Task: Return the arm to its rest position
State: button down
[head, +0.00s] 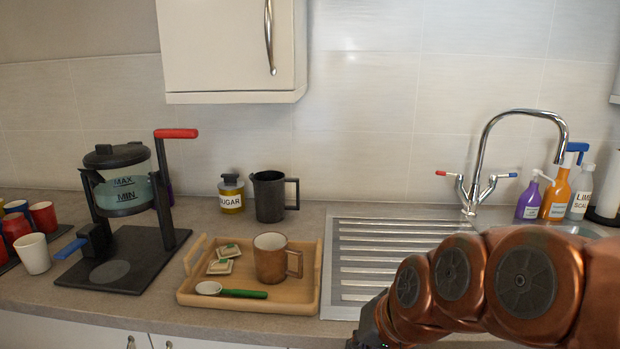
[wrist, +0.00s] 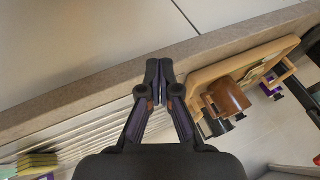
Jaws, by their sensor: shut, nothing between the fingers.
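My copper-coloured arm reaches in from the lower right of the head view, over the sink's front edge. In the head view its end is at the bottom edge and the fingers are out of frame. In the wrist view my gripper (wrist: 155,72) has its two fingers together with nothing between them. It is in front of the counter edge, beside the tray. The wooden tray (head: 190,297) holds a brown mug (head: 270,262), two packets (head: 224,258) and a green-handled spoon (head: 240,292). The mug also shows in the wrist view (wrist: 229,97).
A kettle-like dispenser (head: 122,190) stands left, beside several cups (head: 34,254). A tall tap (head: 483,150) and bottles (head: 555,195) are right. A wall cabinet (head: 228,48) hangs above.

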jog(key=s+d+f+n+g+h, duration=0.15)
jog(key=s+d+f+g, duration=0.35)
jog(key=s, duration=0.5)
jog(key=s+d+f+n+g+h, duration=0.1)
jog(key=s+d+f+g+h, duration=0.15)
jog(key=s+d+f, duration=0.55)
notch_tip(320, 180, up, 16)
jog(key=s+a+p, duration=0.1)
jog(key=a+p, duration=0.1)
jog(key=p, duration=1)
jog(key=shift+a+t, duration=0.15)
jog(key=shift+t, duration=0.2)
jog(key=shift+m, duration=0.25)
